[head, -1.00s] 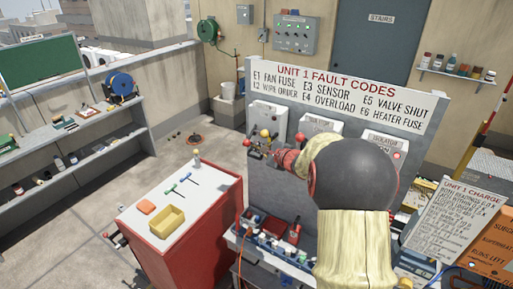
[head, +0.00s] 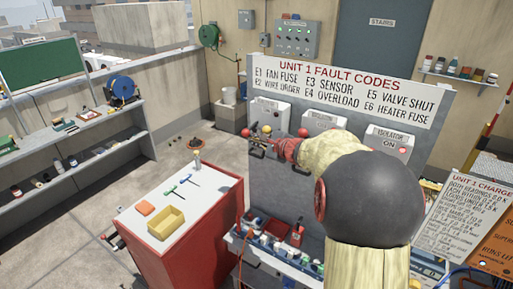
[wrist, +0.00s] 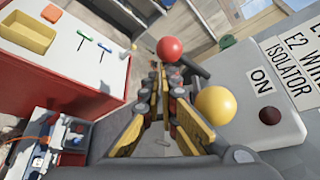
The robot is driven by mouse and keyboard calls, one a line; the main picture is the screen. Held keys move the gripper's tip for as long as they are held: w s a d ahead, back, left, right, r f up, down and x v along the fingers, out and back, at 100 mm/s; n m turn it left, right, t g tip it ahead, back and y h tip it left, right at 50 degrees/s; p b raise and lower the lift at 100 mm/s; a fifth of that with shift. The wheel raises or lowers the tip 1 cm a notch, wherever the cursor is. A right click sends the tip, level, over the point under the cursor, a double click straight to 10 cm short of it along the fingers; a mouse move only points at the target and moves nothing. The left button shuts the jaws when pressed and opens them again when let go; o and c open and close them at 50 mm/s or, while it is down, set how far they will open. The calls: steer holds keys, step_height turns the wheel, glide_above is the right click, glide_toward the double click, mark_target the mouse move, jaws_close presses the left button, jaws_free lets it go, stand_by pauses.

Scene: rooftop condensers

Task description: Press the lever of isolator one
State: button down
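Isolator one is the leftmost pale box (head: 270,112) on the grey panel in the head view. In the wrist view it is a box (wrist: 250,95) at the right, with an "ON" label and a dark red lamp (wrist: 270,115). A yellow ball knob (wrist: 215,105) stands at the box's left side, and a red ball knob (wrist: 170,49) lies farther off. My gripper (wrist: 163,78) is beside the box, its tips close below the red ball in the picture. I cannot tell whether they touch. It holds nothing visible. Its tip gap is unclear. In the head view my arm partly hides the panel.
Two more isolator boxes (head: 388,142) stand to the right; the rightmost has a lit red lamp. A red cabinet (head: 195,235) with a yellow bin (head: 166,222) stands at the left. A cluttered shelf (head: 275,250) is below the panel.

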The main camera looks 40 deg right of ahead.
steer(key=shift+a+r, duration=0.2)
steer(key=shift+r, duration=0.15)
stand_by(0.3)
steer(key=shift+s+r, duration=0.1)
steer(key=v, duration=1.1)
steer(key=shift+s, duration=0.35)
steer(key=shift+r, duration=0.1)
